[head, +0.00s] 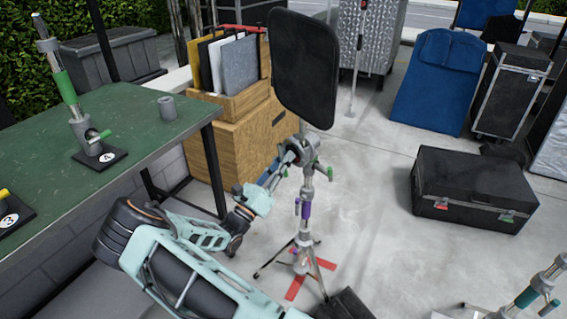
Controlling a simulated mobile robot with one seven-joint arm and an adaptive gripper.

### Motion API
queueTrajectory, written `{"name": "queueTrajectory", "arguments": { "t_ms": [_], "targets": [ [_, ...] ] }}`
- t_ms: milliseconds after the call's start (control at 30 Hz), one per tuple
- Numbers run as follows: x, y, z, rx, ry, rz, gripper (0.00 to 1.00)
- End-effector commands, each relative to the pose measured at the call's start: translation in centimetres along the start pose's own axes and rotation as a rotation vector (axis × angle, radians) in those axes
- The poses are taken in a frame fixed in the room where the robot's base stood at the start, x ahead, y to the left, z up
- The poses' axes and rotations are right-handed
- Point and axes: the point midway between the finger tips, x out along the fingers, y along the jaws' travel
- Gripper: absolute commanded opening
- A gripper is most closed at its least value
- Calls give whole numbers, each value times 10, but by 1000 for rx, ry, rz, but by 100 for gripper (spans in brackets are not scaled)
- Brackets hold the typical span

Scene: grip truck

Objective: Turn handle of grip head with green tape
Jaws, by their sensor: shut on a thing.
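A grip head (304,150) sits at the top of a silver stand (304,235) in the middle of the view. A green-marked handle (322,171) sticks out on its right side, and purple tape (306,210) is lower on the stand. A black rectangular panel (304,70) is held above the head. My gripper (288,157) reaches in from the lower left and is shut at the left side of the grip head. The exact part between its fingers is too small and partly hidden to tell.
A green table (125,110) at left carries a stand with green tape (66,88) on a base marked 4. A wooden cart (240,125) stands behind my arm. A black case (470,190) lies at right. Red floor tape (297,287) lies under the stand.

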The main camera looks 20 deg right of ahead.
Motion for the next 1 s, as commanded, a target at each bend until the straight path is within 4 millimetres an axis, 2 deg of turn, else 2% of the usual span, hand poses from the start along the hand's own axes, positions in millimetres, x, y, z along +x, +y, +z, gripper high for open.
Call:
{"name": "queueTrajectory", "arguments": {
  "t_ms": [1000],
  "targets": [
    [0, 0, -2, 893, 0, -372, 0]
  ]
}}
